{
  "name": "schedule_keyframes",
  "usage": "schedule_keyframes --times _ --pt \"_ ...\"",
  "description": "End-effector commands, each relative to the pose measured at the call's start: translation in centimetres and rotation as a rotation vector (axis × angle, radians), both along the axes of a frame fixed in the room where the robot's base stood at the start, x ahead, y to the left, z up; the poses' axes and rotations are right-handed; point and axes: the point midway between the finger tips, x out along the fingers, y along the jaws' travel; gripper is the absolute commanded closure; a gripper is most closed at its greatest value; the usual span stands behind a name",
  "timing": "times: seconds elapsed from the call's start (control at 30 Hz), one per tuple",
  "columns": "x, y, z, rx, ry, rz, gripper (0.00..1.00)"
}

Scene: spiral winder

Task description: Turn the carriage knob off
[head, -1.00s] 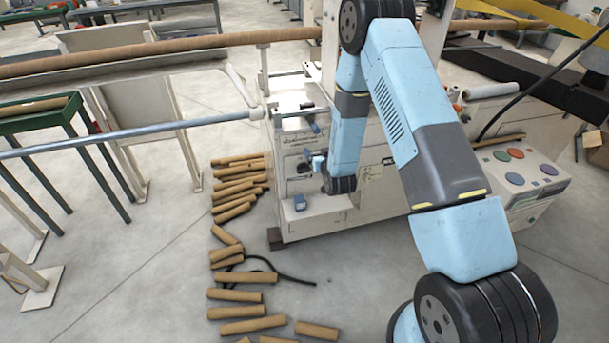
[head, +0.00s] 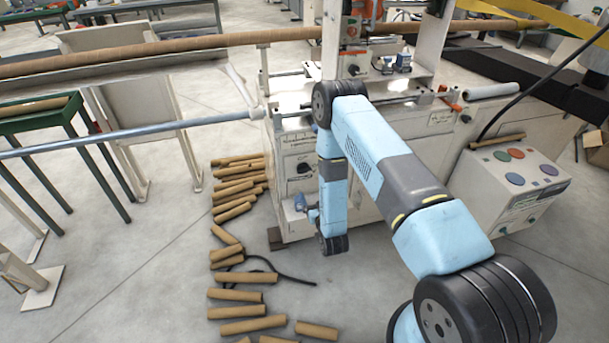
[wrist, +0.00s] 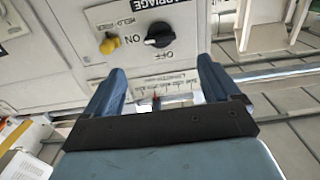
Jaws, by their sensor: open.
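The carriage knob (wrist: 160,38) is a black rotary knob on a pale panel, below a partly cut-off label ending in "RIAGE". ON is printed to its left and OFF below it; its white mark sits on the left side, toward ON. In the head view, a dark knob (head: 304,168) on the cabinet front appears to be the same one. My gripper (wrist: 160,76) is open and empty, with its two blue fingers apart and the knob beyond and between them, not touched. In the head view my gripper (head: 312,214) is below the knob, partly hidden by my wrist.
A yellow knob (wrist: 110,43) sits left of the carriage knob. Several cardboard tubes (head: 240,295) lie on the floor at left. A control box (head: 515,180) stands at right.

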Motion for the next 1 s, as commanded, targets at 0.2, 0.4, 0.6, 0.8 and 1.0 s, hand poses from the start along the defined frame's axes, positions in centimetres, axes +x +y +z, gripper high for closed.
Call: schedule_keyframes --times 0.2,0.4,0.6,0.8,1.0 --pt "3.5 1.0 0.2 0.001 -0.005 -0.001 0.11" --pt "6.9 1.9 0.2 0.001 -0.004 -0.001 0.11" --pt "9.9 2.8 0.1 0.001 -0.003 -0.001 0.11" --pt "11.8 3.3 0.1 0.000 -0.001 -0.001 0.11" --pt "12.3 3.5 0.1 0.000 0.000 0.000 0.11"
